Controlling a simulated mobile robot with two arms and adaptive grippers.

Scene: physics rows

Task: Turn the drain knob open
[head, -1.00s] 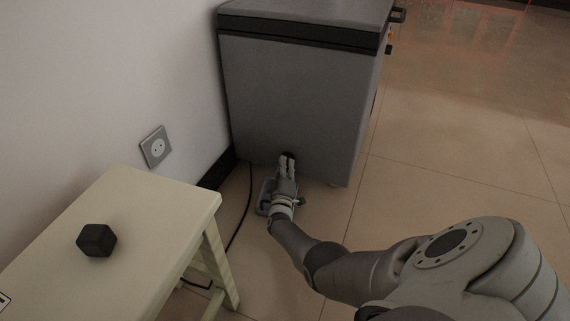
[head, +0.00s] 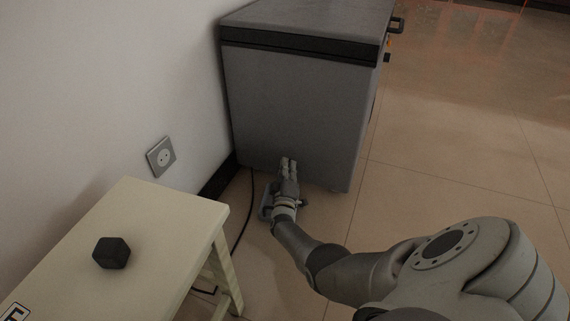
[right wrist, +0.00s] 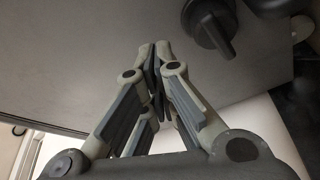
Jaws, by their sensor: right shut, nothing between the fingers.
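The drain knob (right wrist: 208,27) is dark and round with a raised grip bar. It sits on the grey panel of the chest freezer (head: 295,110). My right gripper (head: 288,162) is low in front of the freezer's near side. In the right wrist view its fingers (right wrist: 158,58) are closed together with nothing between them. They are to the left of the knob and apart from it in the picture. In the head view I cannot make out the knob; the gripper probably covers it. My left gripper is not in view.
A pale stool (head: 150,235) with a dark block (head: 111,253) stands at the left. A wall socket (head: 161,157) and a black cable (head: 247,210) are near the wall. A grey-blue item (head: 266,205) is beside my gripper. The tiled floor (head: 450,140) at right is clear.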

